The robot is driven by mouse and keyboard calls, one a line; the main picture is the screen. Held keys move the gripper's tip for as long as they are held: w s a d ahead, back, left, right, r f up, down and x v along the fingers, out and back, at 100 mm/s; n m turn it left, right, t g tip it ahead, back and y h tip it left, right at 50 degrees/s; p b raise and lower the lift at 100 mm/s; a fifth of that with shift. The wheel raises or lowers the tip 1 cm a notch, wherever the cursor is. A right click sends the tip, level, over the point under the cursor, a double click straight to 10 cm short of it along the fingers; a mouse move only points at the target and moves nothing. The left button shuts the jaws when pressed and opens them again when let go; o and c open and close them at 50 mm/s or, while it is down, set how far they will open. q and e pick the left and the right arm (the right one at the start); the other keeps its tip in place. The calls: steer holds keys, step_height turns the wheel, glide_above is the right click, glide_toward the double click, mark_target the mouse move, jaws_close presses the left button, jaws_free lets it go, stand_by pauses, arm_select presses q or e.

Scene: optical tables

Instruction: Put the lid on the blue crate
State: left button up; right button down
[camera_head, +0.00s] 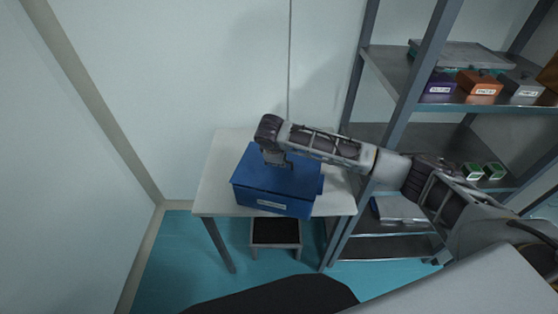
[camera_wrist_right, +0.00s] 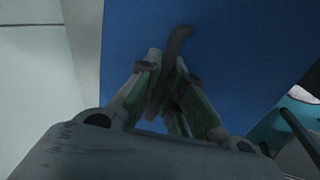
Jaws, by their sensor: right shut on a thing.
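The blue crate (camera_head: 290,208) stands on a small white table, with a pale label on its front. The blue lid (camera_head: 255,176) lies over the crate's top, roughly in line with it; I cannot tell whether it is fully seated or slightly above the rim. My right gripper (camera_head: 277,162) points down at the middle of the lid. In the right wrist view, the right gripper (camera_wrist_right: 168,100) is shut on the lid's dark handle (camera_wrist_right: 176,48), with the blue lid (camera_wrist_right: 240,50) filling much of the picture. My left gripper is not in view.
The white table (camera_head: 222,160) has bare room left of the crate. A dark-topped step stool (camera_head: 275,232) is under it. A metal shelf rack (camera_head: 390,90) stands close on the right, holding several small labelled boxes; my right arm passes in front of it.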

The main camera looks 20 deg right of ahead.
steer(key=shift+f, duration=0.7)
stand_by(1.4)
steer(key=c, duration=1.5)
jaws_free()
steer(key=shift+r, duration=0.1)
steer(key=shift+v, duration=5.95)
steer(key=shift+s, duration=0.1)
